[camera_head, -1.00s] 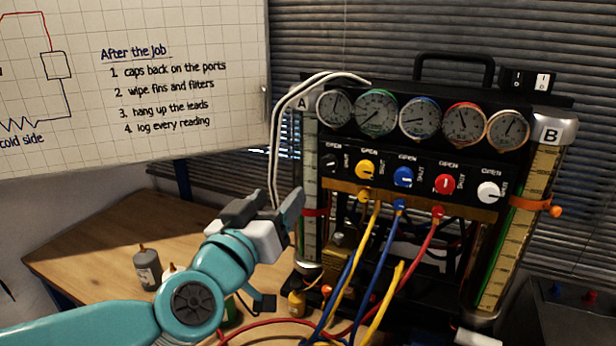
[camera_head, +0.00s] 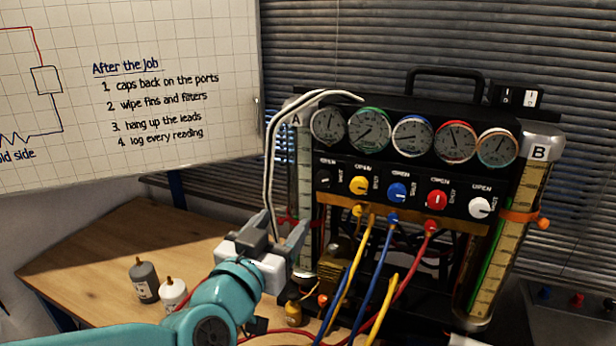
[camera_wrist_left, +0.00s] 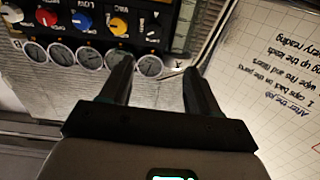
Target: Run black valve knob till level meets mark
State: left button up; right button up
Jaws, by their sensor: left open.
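The black valve knob (camera_head: 324,179) is at the left end of the panel's knob row in the head view. It also shows in the left wrist view (camera_wrist_left: 153,32), where the rig appears upside down. Gauge tube A (camera_head: 305,180) stands at the rig's left, with a red clip partly behind my gripper. Tube B (camera_head: 508,230) at the right shows a green column and an orange band (camera_head: 520,216). I cannot read the level in tube A. My left gripper (camera_head: 270,235) is open and empty, left of and below the black knob, apart from it. My right gripper is out of view.
Yellow (camera_head: 359,185), blue (camera_head: 397,192), red (camera_head: 437,200) and white (camera_head: 480,207) knobs sit beside the black one, under several dials. White tubing (camera_head: 270,160) loops down near my gripper. Coloured hoses hang in front.

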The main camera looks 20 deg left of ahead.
aim_at(322, 182)
pick_arm(q)
jog(key=w+p, duration=0.1)
jog(key=w, duration=0.4)
jog(key=w+d+p, duration=0.1)
jog(key=w, duration=0.5)
jog(key=w+p, duration=0.2)
jog(key=w, duration=0.3)
jog(key=shift+w+d, duration=0.25)
jog(key=shift+a, duration=0.1)
jog(key=c, duration=1)
jog(key=shift+f+m+b, duration=0.1)
jog(key=shift+m+b, duration=0.4)
jog(key=shift+m, duration=0.6)
jog(key=shift+c, duration=0.2)
jog(key=m, duration=0.3)
